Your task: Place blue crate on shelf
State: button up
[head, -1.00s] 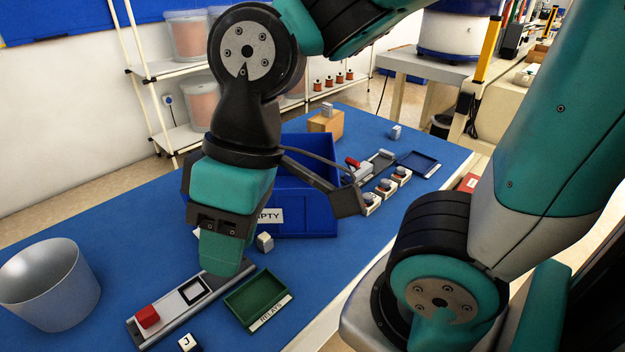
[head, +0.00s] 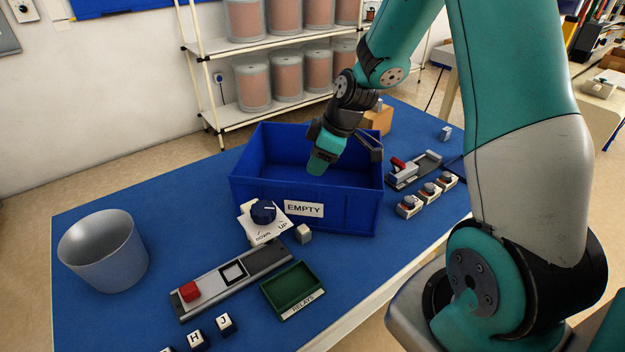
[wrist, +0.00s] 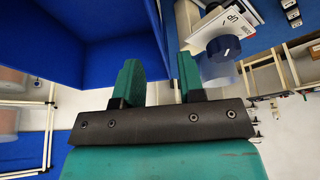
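The blue crate (head: 262,190), labelled EMPTY, stands upright on the blue table. It is open-topped and looks empty inside. The shelf (head: 262,115) is a white rack behind the table, with large copper-coloured spools on both visible levels. My gripper (head: 318,166) is over the crate, near its far right part, fingers pointing down. In the wrist view my gripper (wrist: 160,75) has its two teal fingers apart, and the crate (wrist: 110,25) fills the upper left. I cannot tell whether a crate wall lies between the fingers.
A grey bin (head: 103,252) stands at the table's left. A dial block (head: 262,222) leans by the crate's front left. A green tray (head: 293,288) and a rail with a red button (head: 235,275) lie in front. Several small switches (head: 428,191) sit right of the crate.

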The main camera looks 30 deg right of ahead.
aim_at(301, 187)
jog(key=shift+w+p+x, duration=0.15)
jog(key=shift+p+x, duration=0.55)
jog(key=shift+x, duration=1.9)
jog(key=shift+w+p+x, duration=0.1)
jog(key=shift+p+x, duration=0.55)
jog(key=shift+x, duration=1.9)
jog(key=shift+d, duration=0.15)
grip_shut()
jog(key=shift+w+r, duration=0.1)
jog(key=shift+r, duration=0.05)
